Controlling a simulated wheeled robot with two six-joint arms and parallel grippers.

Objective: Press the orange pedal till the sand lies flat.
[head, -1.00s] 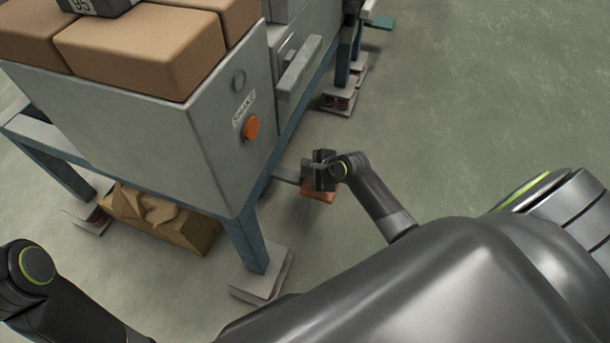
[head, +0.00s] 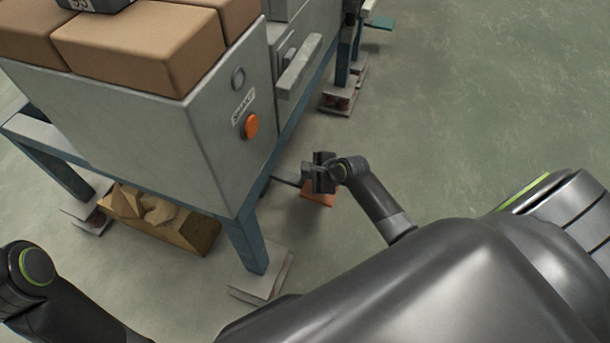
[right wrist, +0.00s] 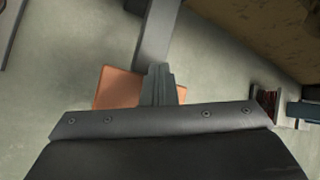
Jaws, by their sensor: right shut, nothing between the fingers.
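The orange pedal (head: 318,200) sits low beside the grey machine, at the end of a grey bar, and also shows in the right wrist view (right wrist: 118,88). My right gripper (head: 311,173) is shut and empty. In the right wrist view its fingers (right wrist: 160,84) overlap the pedal and the bar. I cannot tell whether they touch it. My left gripper is out of view. No sand surface can be made out for sure. A brown crate (head: 195,232) under the machine holds a lumpy tan mass.
The grey machine body (head: 150,140) on blue legs has an orange button (head: 251,126) and brown blocks (head: 140,48) on top. A near leg (head: 246,246) with a grey foot stands left of the pedal. The green floor (head: 470,110) to the right is clear.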

